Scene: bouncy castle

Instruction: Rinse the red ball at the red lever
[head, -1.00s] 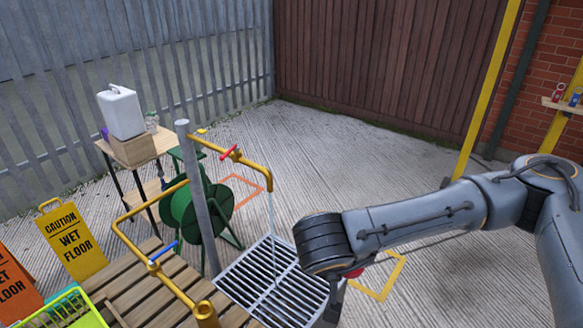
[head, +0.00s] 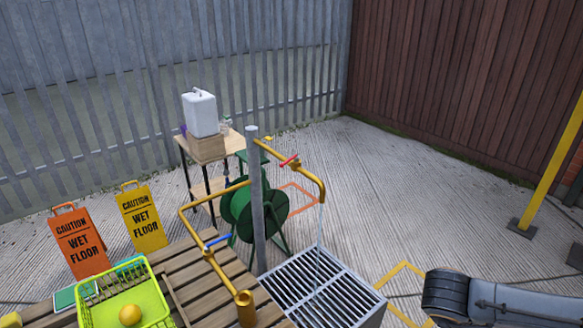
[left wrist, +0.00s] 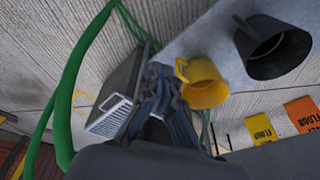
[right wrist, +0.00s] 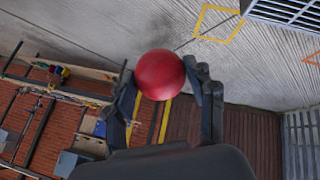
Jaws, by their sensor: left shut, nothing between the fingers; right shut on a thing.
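The red lever (head: 289,160) sits on the yellow pipe at the top of the grey post. A thin stream of water (head: 320,228) falls from the pipe's end onto the drain grate (head: 372,303). The red ball (right wrist: 160,74) is in the right wrist view, held between the fingers of my right gripper (right wrist: 166,92). In the head view only my right arm shows at the lower right, away from the water; its gripper and the ball are out of that picture. My left gripper (left wrist: 163,92) is shut and empty in the left wrist view.
A blue lever (head: 217,240) is on the lower pipe above the slatted wooden bench (head: 200,270). A lime basket (head: 158,290) holds a yellow ball (head: 130,315). Caution signs (head: 143,218), a green hose reel (head: 238,212) and a small table stand behind.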

